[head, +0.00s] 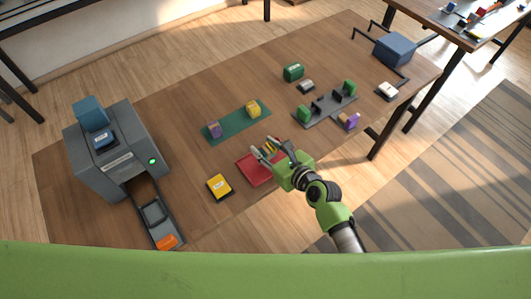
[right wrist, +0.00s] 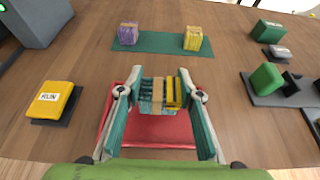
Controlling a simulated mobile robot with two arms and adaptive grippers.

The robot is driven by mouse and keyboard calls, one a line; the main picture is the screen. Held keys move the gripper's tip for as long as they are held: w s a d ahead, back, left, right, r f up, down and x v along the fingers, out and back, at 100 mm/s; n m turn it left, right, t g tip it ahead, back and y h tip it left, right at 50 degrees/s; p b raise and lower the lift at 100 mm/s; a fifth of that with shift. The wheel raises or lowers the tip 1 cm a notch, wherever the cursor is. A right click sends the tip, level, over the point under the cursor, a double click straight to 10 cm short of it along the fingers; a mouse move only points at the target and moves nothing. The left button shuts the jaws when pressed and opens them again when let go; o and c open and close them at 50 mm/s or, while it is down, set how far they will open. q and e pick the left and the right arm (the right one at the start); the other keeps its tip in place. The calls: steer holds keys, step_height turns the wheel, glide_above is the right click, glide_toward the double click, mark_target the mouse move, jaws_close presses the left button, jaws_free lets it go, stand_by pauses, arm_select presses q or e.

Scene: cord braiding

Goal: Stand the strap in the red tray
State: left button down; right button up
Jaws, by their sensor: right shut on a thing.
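The strap (right wrist: 158,92) is a short teal and yellow bundle with a tan band around its middle. My right gripper (right wrist: 160,84) is shut on it, one finger at each side. In the head view my right gripper (head: 266,147) is over the far part of the red tray (head: 254,171), and the strap is largely hidden by the fingers. In the right wrist view the red tray (right wrist: 150,132) shows below and around the strap. I cannot tell whether the strap touches the tray floor. My left gripper is not in view.
A yellow RUN button (head: 219,187) is left of the tray. A green mat (head: 235,122) with a purple and a yellow bundle lies behind it. A grey machine (head: 110,165) stands at left, a dark fixture (head: 325,108) at right.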

mark_target(270, 157)
steer(key=shift+f, duration=1.45)
steer(key=o, duration=1.1)
steer(key=shift+f, duration=0.1)
steer(key=v, duration=1.2)
